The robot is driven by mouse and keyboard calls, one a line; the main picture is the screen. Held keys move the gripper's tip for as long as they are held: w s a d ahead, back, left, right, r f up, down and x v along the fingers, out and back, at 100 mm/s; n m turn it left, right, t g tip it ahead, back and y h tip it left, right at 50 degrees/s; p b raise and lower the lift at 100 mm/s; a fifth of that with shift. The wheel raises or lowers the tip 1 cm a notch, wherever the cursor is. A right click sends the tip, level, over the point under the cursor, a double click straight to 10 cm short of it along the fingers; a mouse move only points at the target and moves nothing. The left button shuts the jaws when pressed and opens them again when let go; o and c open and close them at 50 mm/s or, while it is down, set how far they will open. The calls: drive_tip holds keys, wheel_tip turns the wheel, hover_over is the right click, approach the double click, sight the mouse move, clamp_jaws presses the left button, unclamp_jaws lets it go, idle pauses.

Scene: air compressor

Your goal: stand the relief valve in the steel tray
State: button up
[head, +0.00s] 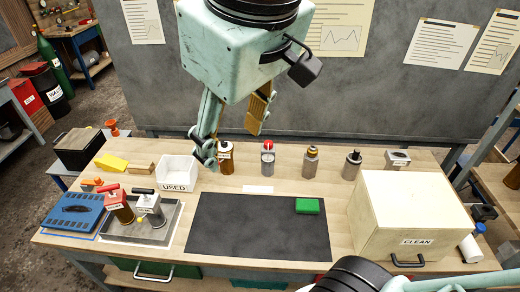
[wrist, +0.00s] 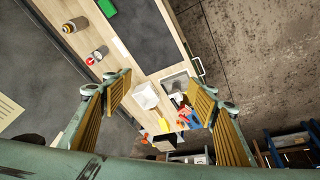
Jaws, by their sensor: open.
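The steel tray (head: 172,232) lies at the front left of the bench. Several valve-like parts stand in a back row: a brown one (head: 226,160), a grey one with red cap (head: 268,158), a brass-topped one (head: 311,162) and a black-topped one (head: 352,166). I cannot tell which is the relief valve. My gripper (head: 232,134) is open and empty above the row's left end. The tray also shows between the fingers in the wrist view (wrist: 172,83).
A white USED bin (head: 177,175) stands behind the tray. A blue case (head: 74,212) lies left of it. A dark mat (head: 250,235) with a green block (head: 307,206) fills the middle. A large CLEAN box (head: 410,205) stands at right.

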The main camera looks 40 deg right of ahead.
drive_tip(key=s+a+f+m, duration=0.1)
drive_tip(key=s+m, duration=0.1)
drive_tip(key=s, duration=0.4)
drive_tip(key=shift+y, duration=0.3)
drive_tip(key=shift+a+f, duration=0.1)
wheel_tip(320, 180, down, 8)
drive_tip(key=b, duration=0.8)
drive_tip(key=shift+f+b, duration=0.25)
drive_tip(key=shift+b, duration=0.15)
drive_tip(key=shift+w, duration=0.1)
idle(0.6)
